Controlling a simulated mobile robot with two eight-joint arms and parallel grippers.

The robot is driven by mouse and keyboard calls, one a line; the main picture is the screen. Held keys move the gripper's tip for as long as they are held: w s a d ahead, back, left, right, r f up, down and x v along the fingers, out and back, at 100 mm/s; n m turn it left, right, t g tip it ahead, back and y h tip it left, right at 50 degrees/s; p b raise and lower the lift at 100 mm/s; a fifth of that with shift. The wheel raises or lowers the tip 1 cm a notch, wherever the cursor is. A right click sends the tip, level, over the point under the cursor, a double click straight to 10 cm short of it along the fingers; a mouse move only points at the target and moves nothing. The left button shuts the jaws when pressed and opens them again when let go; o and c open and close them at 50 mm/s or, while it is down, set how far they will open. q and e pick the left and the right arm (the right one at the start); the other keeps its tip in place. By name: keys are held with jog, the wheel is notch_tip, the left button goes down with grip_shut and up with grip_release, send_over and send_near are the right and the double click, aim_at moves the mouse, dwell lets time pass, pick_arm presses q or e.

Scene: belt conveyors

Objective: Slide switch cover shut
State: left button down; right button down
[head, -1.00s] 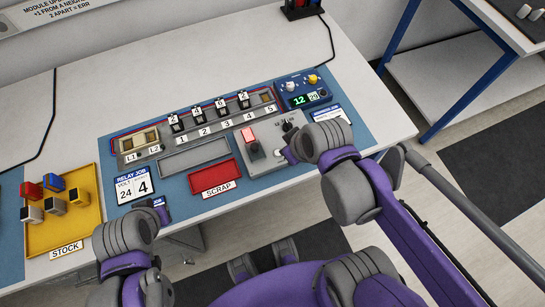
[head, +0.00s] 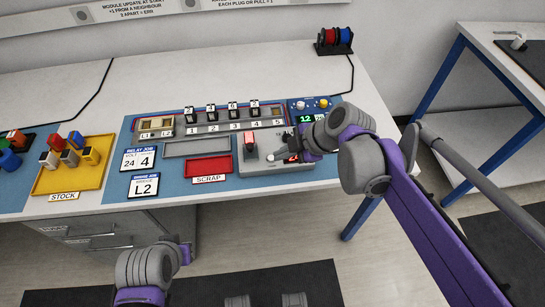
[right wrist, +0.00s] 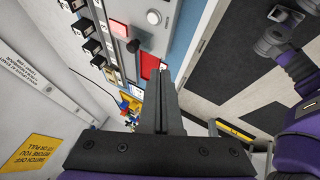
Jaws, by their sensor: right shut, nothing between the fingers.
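The red switch cover (head: 249,138) stands up on the grey switch box (head: 247,169) at the right end of the blue mat in the head view. A dark lever shows at its foot.
A red scrap tray (head: 209,167) lies left of the box, with a grey tray (head: 197,146) behind it. A row of numbered modules (head: 235,126) and a blue unit (head: 310,107) stand behind. A yellow stock tray (head: 50,184) is at left.

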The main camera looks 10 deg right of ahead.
jog(key=b, duration=0.1)
send_near(250, 155)
jog(key=s+f, duration=0.1)
jog(key=s+a+f, duration=0.1)
jog(key=f, duration=0.1)
jog(key=shift+s+a+f, duration=0.1)
jog(key=shift+f, duration=0.1)
jog(key=w, duration=0.2)
jog(key=w+a, duration=0.1)
jog(key=shift+a+f, duration=0.1)
jog(key=shift+f, duration=0.2)
jog(key=shift+w+a, duration=0.1)
jog(key=shift+w, duration=0.5)
jog(key=w, duration=0.7)
jog(key=shift+p, duration=0.3)
jog(key=shift+r, duration=0.1)
